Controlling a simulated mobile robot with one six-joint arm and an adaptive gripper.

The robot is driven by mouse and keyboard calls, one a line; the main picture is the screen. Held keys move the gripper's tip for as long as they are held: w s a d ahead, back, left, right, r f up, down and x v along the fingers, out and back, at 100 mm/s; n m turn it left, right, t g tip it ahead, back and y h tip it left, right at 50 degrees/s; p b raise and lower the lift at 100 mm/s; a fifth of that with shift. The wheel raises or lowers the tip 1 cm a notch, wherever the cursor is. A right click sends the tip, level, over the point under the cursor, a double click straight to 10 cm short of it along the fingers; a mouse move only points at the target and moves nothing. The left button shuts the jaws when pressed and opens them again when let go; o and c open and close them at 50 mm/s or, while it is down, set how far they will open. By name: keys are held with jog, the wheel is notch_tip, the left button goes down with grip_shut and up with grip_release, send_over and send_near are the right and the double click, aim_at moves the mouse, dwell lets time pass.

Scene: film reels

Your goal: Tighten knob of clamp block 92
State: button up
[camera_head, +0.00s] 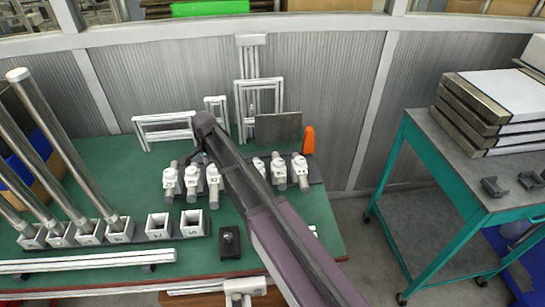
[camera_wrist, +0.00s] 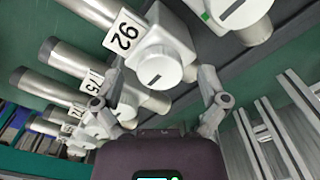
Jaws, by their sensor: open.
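Clamp block 92 (camera_wrist: 123,37) is a white block with a numbered label and a metal tube in the wrist view. Its knob (camera_wrist: 159,69) is round and white with a dark slot, and it faces my camera. My gripper (camera_wrist: 161,80) is open, with one finger to the left of the knob and one to the right. Whether either finger touches the knob I cannot tell. In the head view my arm reaches over a row of white clamp blocks (camera_head: 279,172) and hides part of it; the labels are too small to read surely.
Neighbouring block 175 (camera_wrist: 95,84) is close on the left, and another block (camera_wrist: 237,12) is at the upper right. The green table (camera_head: 315,215) also bears square sockets (camera_head: 158,226), tall metal tubes (camera_head: 50,130) and a black box (camera_head: 229,242). An orange object (camera_head: 308,140) stands behind.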

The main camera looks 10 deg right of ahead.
aim_at(213, 168)
jog(key=n, duration=0.3)
jog(key=shift+n, duration=0.4)
jog(key=n, duration=0.3)
jog(key=shift+n, duration=0.3)
jog(key=n, duration=0.3)
jog(key=shift+n, duration=0.4)
jog(key=n, duration=0.3)
jog(key=shift+n, duration=0.3)
jog(key=n, duration=0.3)
jog(key=shift+n, duration=0.4)
jog(key=n, duration=0.3)
jog(key=shift+n, duration=0.4)
jog(key=n, duration=0.3)
jog(key=shift+n, duration=0.3)
jog(key=n, duration=0.3)
jog(key=shift+n, duration=0.4)
notch_tip(213, 168, up, 14)
jog(key=p, duration=1.4)
jog(key=s+d+f+m+b, duration=0.1)
jog(key=s+d+m, duration=0.4)
jog(key=d, duration=0.5)
jog(key=s+d+f+m+b, duration=0.1)
jog(key=s+d+m, duration=0.4)
jog(key=d+m, duration=0.3)
jog(key=shift+s+d+f, duration=0.2)
jog(key=shift+d, duration=0.7)
